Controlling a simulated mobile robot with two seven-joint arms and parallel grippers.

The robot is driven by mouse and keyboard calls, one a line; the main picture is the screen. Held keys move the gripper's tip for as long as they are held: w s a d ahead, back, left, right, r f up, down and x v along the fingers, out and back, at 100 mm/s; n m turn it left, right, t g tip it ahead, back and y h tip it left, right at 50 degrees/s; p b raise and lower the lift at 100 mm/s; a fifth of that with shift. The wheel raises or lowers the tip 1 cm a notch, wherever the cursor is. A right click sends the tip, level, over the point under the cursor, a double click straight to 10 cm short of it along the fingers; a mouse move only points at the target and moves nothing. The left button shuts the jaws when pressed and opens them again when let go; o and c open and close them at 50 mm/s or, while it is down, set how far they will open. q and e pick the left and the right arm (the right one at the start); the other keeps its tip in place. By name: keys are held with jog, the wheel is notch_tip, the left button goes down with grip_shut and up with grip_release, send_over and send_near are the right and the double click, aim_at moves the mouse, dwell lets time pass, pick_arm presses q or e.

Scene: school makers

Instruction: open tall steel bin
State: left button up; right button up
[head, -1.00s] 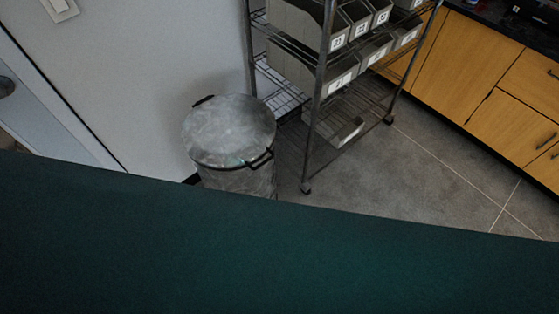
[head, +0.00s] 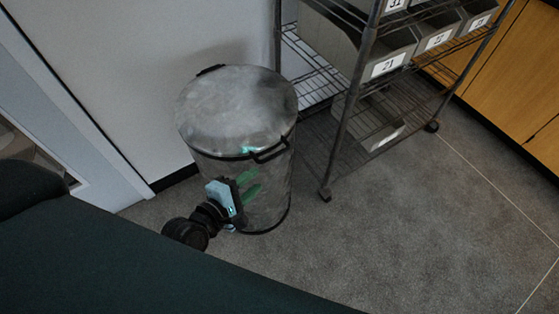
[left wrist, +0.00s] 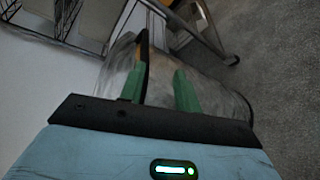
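The tall steel bin (head: 270,205) stands upright on the floor against the white wall. Its round grey lid (head: 235,100) is on, with a black handle (head: 272,152) at the front rim. My left gripper (head: 254,183) is in front of the bin's side, below the lid handle, with its two green fingers apart and nothing seen between them. Whether the fingers touch the bin I cannot tell. In the left wrist view the bin's metal side (left wrist: 215,92) lies just beyond the gripper (left wrist: 160,82). A dark strip runs beside the left finger there. My right gripper is not in view.
A wire shelf rack (head: 345,125) on wheels, with grey labelled boxes (head: 385,65), stands close to the right of the bin. Wooden cabinets (head: 480,60) are at the upper right. Grey floor (head: 420,220) is free to the right. A door frame is at left.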

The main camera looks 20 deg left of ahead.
aim_at(272, 158)
pick_arm(q)
jog(key=shift+w+d+r+n+t+b, duration=0.1)
jog(key=shift+w+r+n+t+b, duration=0.2)
jog(key=shift+w+n, duration=0.35)
jog(key=shift+w+d+r+n+t+b, duration=0.1)
jog(key=shift+w+r+n+t+b, duration=0.1)
jog(key=shift+w+r+n, duration=0.4)
jog(key=shift+f+b+x, duration=0.1)
jog(key=shift+b+x, duration=0.15)
jog(key=shift+x, duration=1.75)
jog(key=shift+f+b+x, duration=0.15)
jog(key=shift+b+x, duration=0.05)
jog(key=shift+x, duration=1.8)
jog(key=shift+s, duration=0.1)
jog(key=shift+c, duration=0.2)
grip_shut()
